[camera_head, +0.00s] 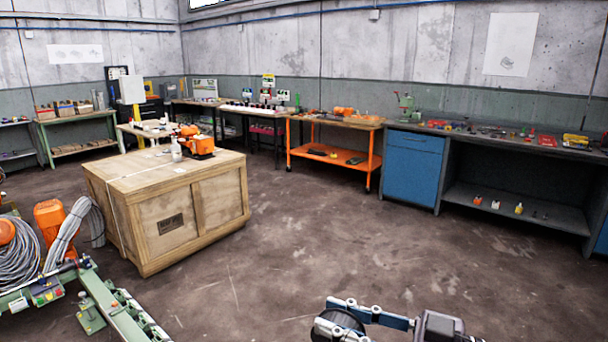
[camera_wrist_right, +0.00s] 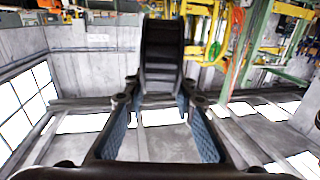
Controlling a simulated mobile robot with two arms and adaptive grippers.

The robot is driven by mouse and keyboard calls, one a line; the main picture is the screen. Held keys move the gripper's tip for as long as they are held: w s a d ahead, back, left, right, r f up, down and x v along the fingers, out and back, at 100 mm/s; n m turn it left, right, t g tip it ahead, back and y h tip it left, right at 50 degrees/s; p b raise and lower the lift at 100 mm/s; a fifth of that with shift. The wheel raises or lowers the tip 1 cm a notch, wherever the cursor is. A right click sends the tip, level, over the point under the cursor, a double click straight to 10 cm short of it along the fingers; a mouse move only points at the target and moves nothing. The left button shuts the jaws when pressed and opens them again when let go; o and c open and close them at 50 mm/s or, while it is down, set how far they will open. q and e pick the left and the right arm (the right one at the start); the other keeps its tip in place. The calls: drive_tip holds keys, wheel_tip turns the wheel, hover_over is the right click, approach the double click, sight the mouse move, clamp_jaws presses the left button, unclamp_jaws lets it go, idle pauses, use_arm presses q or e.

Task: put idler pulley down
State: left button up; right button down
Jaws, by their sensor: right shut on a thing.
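The idler pulley (camera_head: 338,325) is a dark wheel with a light rim, low in the head view and partly cut off by the bottom edge. My right gripper (camera_head: 343,314) is shut on it and holds it up in the air over the floor. In the right wrist view the pulley (camera_wrist_right: 162,55) is a black ribbed wheel standing between the fingertips of the right gripper (camera_wrist_right: 160,98). My left gripper is not in view.
A wooden crate (camera_head: 165,222) stands at the left with an orange machine (camera_head: 200,145) on top. A green frame (camera_head: 120,310) with cables is at lower left. A blue cabinet bench (camera_head: 413,165) and an orange trolley (camera_head: 335,158) line the back wall. The middle floor is clear.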

sight(355, 327)
drive_tip(key=shift+s+d+f+m+t+h, duration=0.25)
drive_tip(key=shift+d+f+m+t+h, duration=0.4)
drive_tip(key=shift+t, duration=0.35)
drive_tip(key=shift+d+f+m+t+h, duration=0.2)
drive_tip(key=shift+d+m+t+h, duration=0.15)
drive_tip(key=shift+d+m+t, duration=0.25)
drive_tip(key=s+d+f+m+t+h, duration=0.2)
drive_tip(key=d+f+m+t+h, duration=0.5)
drive_tip(key=d+f+m+h, duration=0.5)
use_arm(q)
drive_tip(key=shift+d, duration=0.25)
use_arm(e)
drive_tip(key=s+n+h, duration=0.1)
drive_tip(key=s+h, duration=0.1)
drive_tip(key=s, duration=0.5)
drive_tip(key=shift+s+a, duration=0.25)
drive_tip(key=shift+a, duration=0.15)
drive_tip(key=shift+n, duration=0.35)
